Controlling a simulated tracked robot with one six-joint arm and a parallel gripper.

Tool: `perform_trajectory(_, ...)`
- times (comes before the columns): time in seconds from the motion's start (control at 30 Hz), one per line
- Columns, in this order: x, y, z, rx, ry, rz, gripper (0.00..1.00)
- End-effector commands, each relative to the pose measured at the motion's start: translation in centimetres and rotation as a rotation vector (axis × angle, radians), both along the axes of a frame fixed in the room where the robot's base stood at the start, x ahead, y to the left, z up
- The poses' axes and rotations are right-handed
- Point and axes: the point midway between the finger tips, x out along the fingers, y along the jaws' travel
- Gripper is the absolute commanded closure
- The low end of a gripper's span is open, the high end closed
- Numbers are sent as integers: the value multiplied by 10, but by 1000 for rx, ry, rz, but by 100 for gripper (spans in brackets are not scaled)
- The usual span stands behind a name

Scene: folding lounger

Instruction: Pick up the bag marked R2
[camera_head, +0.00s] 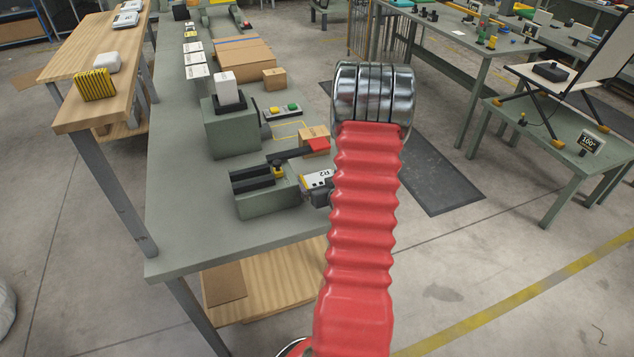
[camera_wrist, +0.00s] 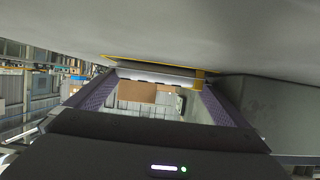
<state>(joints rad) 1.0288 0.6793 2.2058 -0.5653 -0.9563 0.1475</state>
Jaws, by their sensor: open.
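The small white bag marked R2 (camera_head: 317,178) is on the grey-green table, just right of a green block with dark rails (camera_head: 266,196). My red ribbed arm stands just right of it and hides what is behind. Brown and white shapes show beyond the fingers. I cannot make out the R2 marking there.
A dark lever with a red tip (camera_head: 316,145) reaches over the block. A taller green block (camera_head: 230,130) and a button box (camera_head: 284,112) stand behind. Cardboard boxes (camera_head: 240,62) lie farther back. The table's front left corner (camera_head: 180,245) is clear.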

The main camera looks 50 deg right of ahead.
Motion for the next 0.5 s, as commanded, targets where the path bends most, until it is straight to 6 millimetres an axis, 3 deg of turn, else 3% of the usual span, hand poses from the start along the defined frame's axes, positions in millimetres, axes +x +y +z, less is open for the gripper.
perform_trajectory(0.07, 0, 0, 0, 0, 0, 0, 1)
perform_trajectory(0.5, 0, 0, 0, 0, 0, -1, 29)
